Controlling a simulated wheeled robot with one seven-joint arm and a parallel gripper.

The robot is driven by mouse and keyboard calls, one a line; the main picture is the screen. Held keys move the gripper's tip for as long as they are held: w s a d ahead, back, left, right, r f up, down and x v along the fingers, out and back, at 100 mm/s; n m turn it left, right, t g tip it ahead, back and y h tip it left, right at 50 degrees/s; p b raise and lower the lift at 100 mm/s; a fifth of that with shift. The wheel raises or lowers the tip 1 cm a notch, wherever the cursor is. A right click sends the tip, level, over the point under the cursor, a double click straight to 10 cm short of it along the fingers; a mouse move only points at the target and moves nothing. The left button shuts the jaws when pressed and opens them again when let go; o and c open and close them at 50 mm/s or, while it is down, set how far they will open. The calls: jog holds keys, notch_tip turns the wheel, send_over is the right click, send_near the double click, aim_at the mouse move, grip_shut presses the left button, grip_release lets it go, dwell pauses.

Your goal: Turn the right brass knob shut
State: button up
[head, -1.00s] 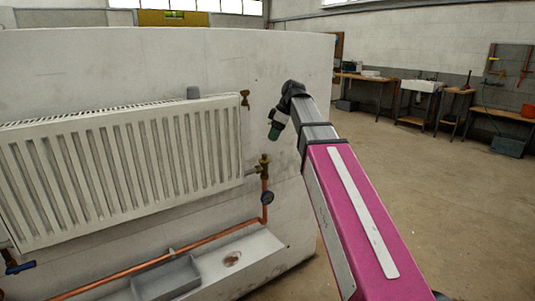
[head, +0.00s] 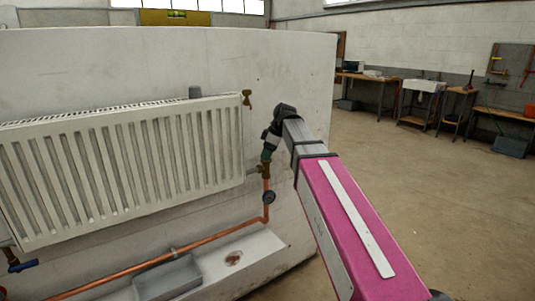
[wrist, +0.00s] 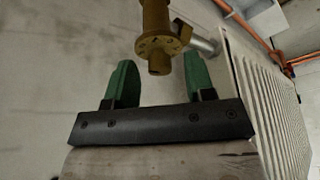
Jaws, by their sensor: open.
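The right brass knob sits on a brass valve at the radiator's lower right corner. In the wrist view the brass valve (wrist: 158,45) hangs from the top edge, its round end between and slightly beyond my two green fingers. My gripper (wrist: 160,75) is open, one finger on each side, with visible gaps. In the head view my gripper (head: 266,154) points down at the valve and hides the knob; only a little of the brass valve body (head: 265,171) shows below it. I cannot tell whether any finger touches the brass.
The white radiator (head: 120,165) is on the pale wall panel to the left. Another brass fitting (head: 247,98) is above. A blue-handled valve (head: 22,266) is at lower left. Open floor lies right.

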grip_shut()
jog(key=shift+m, duration=0.3)
jog(key=m, duration=0.1)
jog(key=m+t, duration=0.1)
jog(key=m, duration=0.1)
jog(key=shift+s+t, duration=0.2)
jog(key=shift+t, duration=0.1)
jog(key=m+h, duration=0.1)
jog(key=m, duration=0.1)
jog(key=m+t, duration=0.1)
jog(key=m, duration=0.2)
jog(key=shift+a+h, duration=0.1)
jog(key=shift+h, duration=0.3)
jog(key=m, duration=0.2)
jog(key=m+h, duration=0.1)
jog(key=m, duration=0.1)
jog(key=shift+a+t+h, duration=0.15)
jog(key=shift+t+h, duration=0.15)
jog(key=shift+t, duration=0.1)
jog(key=m+h, duration=0.1)
jog(key=m, duration=0.4)
jog(key=shift+a+h, duration=0.1)
jog(key=shift+h, duration=0.3)
jog(key=shift+m, duration=0.3)
